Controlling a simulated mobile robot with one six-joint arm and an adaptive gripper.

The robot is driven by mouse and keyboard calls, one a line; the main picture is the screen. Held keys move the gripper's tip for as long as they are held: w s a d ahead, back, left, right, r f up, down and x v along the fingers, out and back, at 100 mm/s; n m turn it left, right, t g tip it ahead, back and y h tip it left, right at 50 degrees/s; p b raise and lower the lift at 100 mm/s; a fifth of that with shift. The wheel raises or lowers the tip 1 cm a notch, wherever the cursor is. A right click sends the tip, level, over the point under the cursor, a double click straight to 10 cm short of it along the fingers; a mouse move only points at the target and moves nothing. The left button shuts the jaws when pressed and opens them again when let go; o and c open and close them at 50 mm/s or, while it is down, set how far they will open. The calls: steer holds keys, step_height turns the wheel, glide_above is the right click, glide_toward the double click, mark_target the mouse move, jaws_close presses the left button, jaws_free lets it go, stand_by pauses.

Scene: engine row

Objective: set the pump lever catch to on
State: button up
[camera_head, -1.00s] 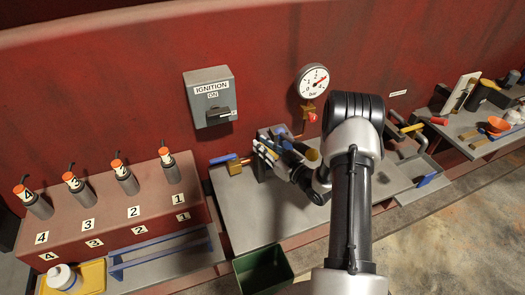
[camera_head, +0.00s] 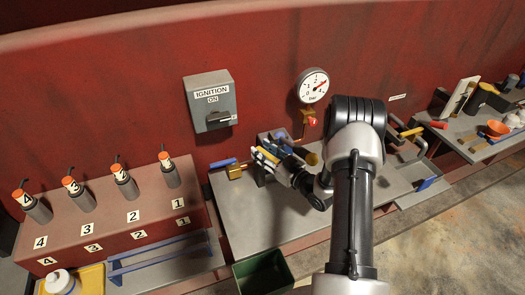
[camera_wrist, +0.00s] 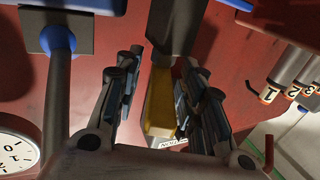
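My gripper (camera_head: 264,157) is over the grey bench below the ignition box in the head view. In the wrist view its two fingers (camera_wrist: 160,95) stand apart, with a yellow bar (camera_wrist: 158,105) between them. The bar joins a dark grey upright part (camera_wrist: 176,30). I cannot tell whether either finger touches it. A grey rod with a blue ball (camera_wrist: 57,42) shows left of the fingers. I see no label for the pump lever catch, so I cannot tell its setting. My gripper hides much of this spot in the head view.
The ignition box (camera_head: 211,100) and a pressure gauge (camera_head: 313,86) are on the red wall. A green bin (camera_head: 263,272) stands in front. Numbered plugs (camera_head: 125,183) are at left. The bench front (camera_head: 250,220) is clear.

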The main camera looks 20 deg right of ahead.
mark_target(278, 162)
steer(key=v, duration=1.1)
steer(key=shift+s, duration=0.15)
steer(key=shift+c, duration=0.4)
